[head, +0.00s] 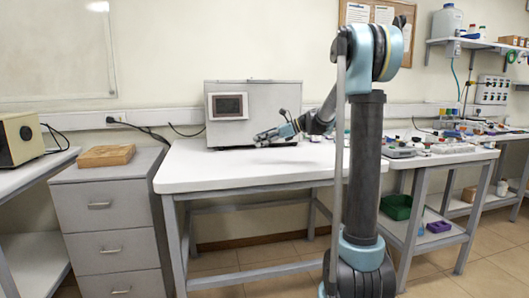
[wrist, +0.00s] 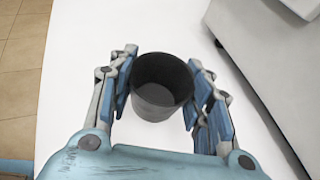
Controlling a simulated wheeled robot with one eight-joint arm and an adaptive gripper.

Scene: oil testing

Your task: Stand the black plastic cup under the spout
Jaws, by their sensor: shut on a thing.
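The black plastic cup (wrist: 160,86) is upright between the fingers of my gripper (wrist: 162,88) in the wrist view, with its open mouth facing the camera. My gripper is shut on the cup, with the fingers against its left and right sides. In the head view my gripper (head: 277,134) is low over the white table, in front of the grey machine (head: 265,104) with a small screen. I cannot make out the cup in the head view. The machine's side also shows in the wrist view (wrist: 262,50), right of the gripper. I cannot see a spout in either view.
The white table (head: 215,172) is clear in front and to the left of the machine. A drawer cabinet (head: 110,215) with a wooden block (head: 106,155) stands at the left. A bench (head: 440,158) with several small items stands at the right.

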